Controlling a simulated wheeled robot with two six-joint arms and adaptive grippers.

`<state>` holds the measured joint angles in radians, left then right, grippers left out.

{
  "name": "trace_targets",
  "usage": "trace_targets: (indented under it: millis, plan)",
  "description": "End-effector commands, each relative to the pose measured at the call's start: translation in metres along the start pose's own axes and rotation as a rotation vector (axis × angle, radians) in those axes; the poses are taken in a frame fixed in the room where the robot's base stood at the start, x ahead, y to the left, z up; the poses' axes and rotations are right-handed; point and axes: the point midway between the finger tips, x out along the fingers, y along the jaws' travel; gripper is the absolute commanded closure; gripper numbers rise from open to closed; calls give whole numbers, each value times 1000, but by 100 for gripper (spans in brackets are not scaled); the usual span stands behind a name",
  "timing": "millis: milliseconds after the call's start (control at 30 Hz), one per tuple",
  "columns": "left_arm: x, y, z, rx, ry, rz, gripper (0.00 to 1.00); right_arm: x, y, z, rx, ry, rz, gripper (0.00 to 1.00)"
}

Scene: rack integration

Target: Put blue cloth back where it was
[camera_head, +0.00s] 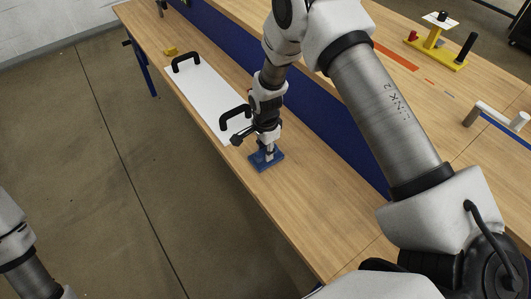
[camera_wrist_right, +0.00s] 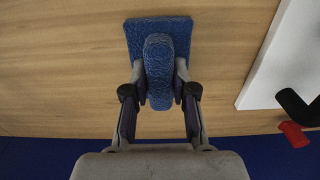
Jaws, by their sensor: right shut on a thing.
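The blue cloth (camera_head: 266,160) is a flat blue square with a raised blue part on top, on the wooden table near its front edge. In the right wrist view the cloth's flat part (camera_wrist_right: 134,38) lies on or just above the wood, and I cannot tell which. My right gripper (camera_head: 267,150) points down over it. In the right wrist view, my right gripper (camera_wrist_right: 158,95) has its two fingers on either side of the raised part (camera_wrist_right: 158,70), shut on it. In the head view, my left arm shows only at the lower left, and its gripper is out of view.
A white panel (camera_head: 205,95) with two black handles (camera_head: 186,62) lies beside the cloth. A small yellow block (camera_head: 170,51) sits near its far end. A blue divider (camera_head: 320,130) runs behind. A yellow stand (camera_head: 437,50) is on the other table side. Wood nearer me (camera_head: 310,235) is clear.

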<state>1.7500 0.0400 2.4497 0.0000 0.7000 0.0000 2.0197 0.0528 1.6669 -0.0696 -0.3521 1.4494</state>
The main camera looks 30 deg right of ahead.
Motion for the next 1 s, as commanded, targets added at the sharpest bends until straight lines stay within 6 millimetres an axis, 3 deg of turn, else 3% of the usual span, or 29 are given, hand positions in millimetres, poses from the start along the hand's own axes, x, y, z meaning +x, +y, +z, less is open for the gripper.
trace_targets:
  millis: [167, 200, 267, 667, 767, 1000]
  plan:
    - [1, 0, 0, 0, 0, 0, 50, 3, 0, 0, 0, 0, 1, 100]
    - [1, 0, 0, 0, 0, 0, 50, 3, 0, 0, 0, 0, 1, 70]
    - [0, 0, 0, 0, 0, 0, 50, 2, 0, 0, 0, 0, 1, 49]
    - [-1, 0, 0, 0, 0, 0, 50, -4, 0, 0, 0, 0, -1, 49]
    - [3, 0, 0, 0, 0, 0, 50, -19, -1, 0, 0, 0, -3, 49]
    - [12, 0, 0, 0, 0, 0, 50, -82, -1, 0, 0, 0, -3, 49]
